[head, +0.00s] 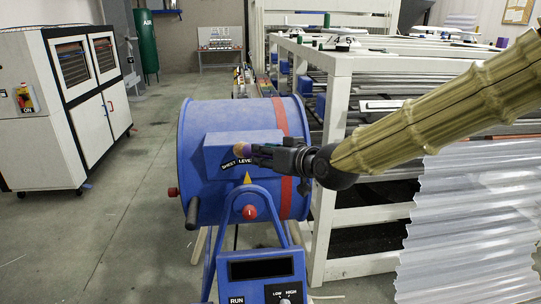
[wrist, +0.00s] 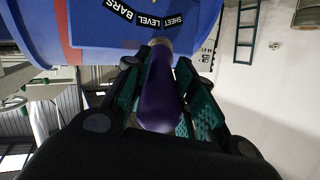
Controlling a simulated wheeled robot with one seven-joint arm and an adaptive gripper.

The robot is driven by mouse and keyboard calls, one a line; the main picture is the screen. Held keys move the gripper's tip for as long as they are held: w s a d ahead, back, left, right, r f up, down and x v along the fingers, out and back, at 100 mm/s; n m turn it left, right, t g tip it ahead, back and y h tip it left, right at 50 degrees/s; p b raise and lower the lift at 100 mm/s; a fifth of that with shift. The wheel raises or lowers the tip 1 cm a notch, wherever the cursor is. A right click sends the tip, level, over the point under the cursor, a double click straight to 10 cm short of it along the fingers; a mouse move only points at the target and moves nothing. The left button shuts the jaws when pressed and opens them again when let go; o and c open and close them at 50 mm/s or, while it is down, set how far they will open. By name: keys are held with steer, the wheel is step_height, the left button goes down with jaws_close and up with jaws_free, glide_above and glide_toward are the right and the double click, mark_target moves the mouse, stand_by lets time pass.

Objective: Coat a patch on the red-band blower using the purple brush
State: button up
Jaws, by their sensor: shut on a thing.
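The blower (head: 227,125) is a blue drum with a red band (head: 283,135) around its right part, on a blue stand. It fills the top of the wrist view (wrist: 110,25). My gripper (head: 262,153) is at the drum's front, shut on the purple brush. The brush's purple handle (wrist: 160,95) lies between the finger pads in the wrist view. Its pale tip (head: 240,149) points at the drum face by the "SHEET LEVEL" label (head: 237,164). I cannot tell whether the bristles touch the surface. No coated patch can be made out.
A control box (head: 262,270) with a dial and a red knob (head: 249,212) are below the drum. A white rack (head: 335,150) stands close behind and right. Corrugated sheets (head: 470,220) stand at right. The floor at left (head: 110,230) is clear up to a white cabinet (head: 40,110).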

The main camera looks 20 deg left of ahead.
mark_target(252, 155)
steer(key=shift+s+a, duration=0.45)
steer(key=shift+a, duration=0.3)
steer(key=shift+s+a, duration=0.4)
steer(key=shift+a, duration=0.35)
steer(key=shift+d+b, duration=0.1)
steer(key=shift+b, duration=0.2)
steer(key=shift+s+d+b, duration=0.15)
steer(key=shift+s+d, duration=0.35)
steer(key=shift+s, duration=0.35)
steer(key=shift+s+d+b, duration=0.1)
steer(key=shift+s+d, duration=0.4)
steer(key=shift+s, duration=0.35)
steer(key=shift+s+d+b, duration=0.15)
steer(key=shift+s+d, duration=0.35)
steer(key=shift+s, duration=0.35)
steer(key=s, duration=0.1)
steer(key=s+d, duration=0.1)
steer(key=shift+s+d, duration=0.3)
steer(key=shift+w, duration=0.1)
